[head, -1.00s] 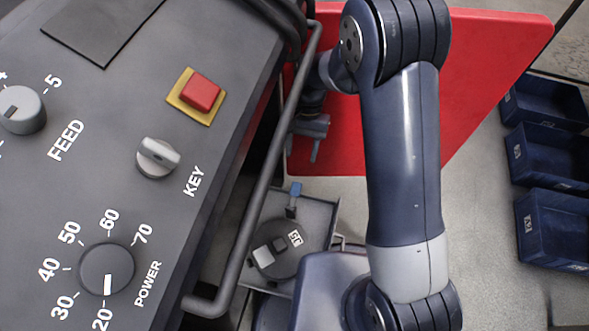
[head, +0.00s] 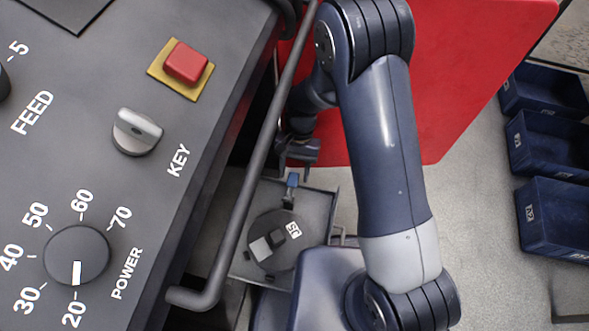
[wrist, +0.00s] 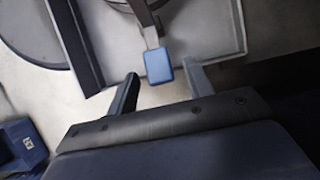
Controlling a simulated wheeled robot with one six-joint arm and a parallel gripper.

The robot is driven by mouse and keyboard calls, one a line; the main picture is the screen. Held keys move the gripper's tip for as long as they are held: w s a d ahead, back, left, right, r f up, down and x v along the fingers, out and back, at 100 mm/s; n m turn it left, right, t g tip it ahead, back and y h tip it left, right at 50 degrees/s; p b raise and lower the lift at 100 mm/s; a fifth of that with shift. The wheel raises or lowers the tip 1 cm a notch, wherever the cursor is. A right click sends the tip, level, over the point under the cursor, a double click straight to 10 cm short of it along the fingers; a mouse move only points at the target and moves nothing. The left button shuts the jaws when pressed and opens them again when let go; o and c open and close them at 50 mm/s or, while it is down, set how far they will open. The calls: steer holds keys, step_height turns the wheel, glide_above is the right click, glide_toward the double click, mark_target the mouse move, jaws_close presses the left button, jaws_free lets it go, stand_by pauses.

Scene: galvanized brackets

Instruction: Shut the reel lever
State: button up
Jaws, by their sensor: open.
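The reel lever has a blue tip (head: 292,181) on a dark bar and stands out beyond the far edge of a dark round reel (head: 262,225) in a grey tray. In the wrist view the blue tip (wrist: 158,66) lies ahead, between the lines of my two fingers. My gripper (wrist: 160,78) is open and holds nothing. I cannot tell whether a finger touches the tip.
The grey tray (head: 318,215) sits beside a machine panel with a red button (head: 186,62), knobs and a dark rail (head: 245,180). A red panel (head: 450,80) stands behind my arm. Blue bins (head: 555,215) line the right. Bare floor lies between.

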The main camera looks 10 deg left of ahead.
steer(key=shift+c, duration=0.2)
jaws_close()
